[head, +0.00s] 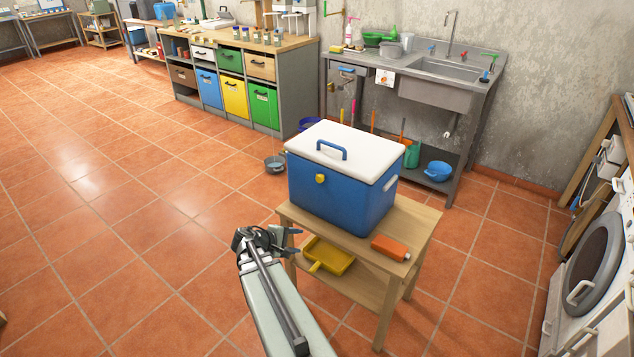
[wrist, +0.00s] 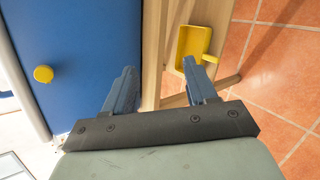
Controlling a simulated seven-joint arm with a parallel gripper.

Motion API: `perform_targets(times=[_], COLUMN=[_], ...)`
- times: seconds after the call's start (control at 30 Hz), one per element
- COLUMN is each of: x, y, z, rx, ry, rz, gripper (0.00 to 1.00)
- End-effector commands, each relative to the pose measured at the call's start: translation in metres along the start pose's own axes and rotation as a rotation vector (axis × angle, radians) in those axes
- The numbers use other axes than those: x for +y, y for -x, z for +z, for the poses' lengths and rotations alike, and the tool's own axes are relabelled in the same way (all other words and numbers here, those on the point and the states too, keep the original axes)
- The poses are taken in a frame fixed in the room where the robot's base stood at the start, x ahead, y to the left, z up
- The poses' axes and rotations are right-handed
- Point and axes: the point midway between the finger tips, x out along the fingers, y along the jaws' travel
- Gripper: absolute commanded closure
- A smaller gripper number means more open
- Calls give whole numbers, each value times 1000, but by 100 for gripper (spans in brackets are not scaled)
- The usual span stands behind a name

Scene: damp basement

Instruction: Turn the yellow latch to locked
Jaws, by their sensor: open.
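The yellow latch (head: 320,179) is a small knob on the front face of a blue cooler box (head: 335,205) with a white lid (head: 360,150). The latch also shows at the left of the wrist view (wrist: 43,74), on the blue wall (wrist: 90,50). My gripper (head: 297,241) is open and empty, in front of the cooler and below the latch in the head view. In the wrist view my gripper's two fingers (wrist: 160,80) are apart, to the right of the latch and not touching it. Whether the latch is locked I cannot tell.
The cooler stands on a wooden table (head: 425,215) with an orange bottle (head: 390,247) at its front right. A yellow dustpan (head: 330,256) lies on the lower shelf. A metal sink (head: 440,80) is behind, and a washing machine (head: 590,270) at right. The left floor is clear.

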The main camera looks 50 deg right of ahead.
Motion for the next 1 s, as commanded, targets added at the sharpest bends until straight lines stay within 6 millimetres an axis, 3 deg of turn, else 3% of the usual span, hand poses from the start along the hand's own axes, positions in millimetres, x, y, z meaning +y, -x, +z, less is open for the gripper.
perform_targets(times=[0.1,0.43,0.7,1.0], x=[42,112,125,128], y=[5,29,38,33], z=[0,-2,-5,-5], rx=[-39,-228,-328,-359], ry=[174,677,948,1046], rz=[172,514,570,555], gripper=[43,43,43,43])
